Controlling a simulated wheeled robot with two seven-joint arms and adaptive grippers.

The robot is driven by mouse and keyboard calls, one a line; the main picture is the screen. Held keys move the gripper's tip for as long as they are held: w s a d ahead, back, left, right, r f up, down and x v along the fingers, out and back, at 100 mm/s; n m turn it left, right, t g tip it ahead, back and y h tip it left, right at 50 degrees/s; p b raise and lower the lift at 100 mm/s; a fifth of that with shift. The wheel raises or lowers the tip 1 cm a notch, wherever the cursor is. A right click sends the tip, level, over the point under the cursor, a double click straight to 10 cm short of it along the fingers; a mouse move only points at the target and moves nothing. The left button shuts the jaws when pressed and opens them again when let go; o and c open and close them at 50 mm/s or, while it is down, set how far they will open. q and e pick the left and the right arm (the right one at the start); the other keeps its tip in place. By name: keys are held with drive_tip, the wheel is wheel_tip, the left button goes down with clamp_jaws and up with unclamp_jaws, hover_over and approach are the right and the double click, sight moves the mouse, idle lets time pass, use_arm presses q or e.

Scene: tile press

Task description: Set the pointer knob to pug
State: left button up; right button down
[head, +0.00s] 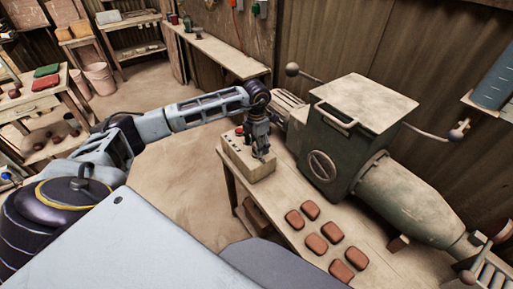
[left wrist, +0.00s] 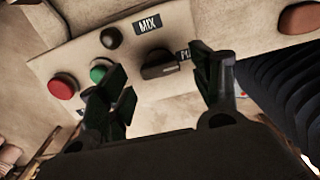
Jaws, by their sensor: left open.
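The dark pointer knob (left wrist: 158,65) sits on the control box's panel in the left wrist view. Its bar lies roughly sideways, but I cannot tell for sure which end is the pointer. The MIX label (left wrist: 147,24) is above it. A label beginning "PU" (left wrist: 185,54) is at its right, partly hidden by a finger. My left gripper (left wrist: 168,88) is open, its fingers apart on either side below the knob. In the head view my left gripper (head: 262,152) is over the right part of the control box (head: 240,160) and hides the knob. My right gripper is not in view.
A red button (left wrist: 64,86) and a green button (left wrist: 99,72) are left of the knob, close to the left finger. The green press machine (head: 335,150) stands right of the box. Several brown tiles (head: 316,244) lie on the table in front.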

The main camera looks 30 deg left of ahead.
use_arm(q)
wheel_tip(320, 180, up, 10)
idle(0.6)
idle(0.5)
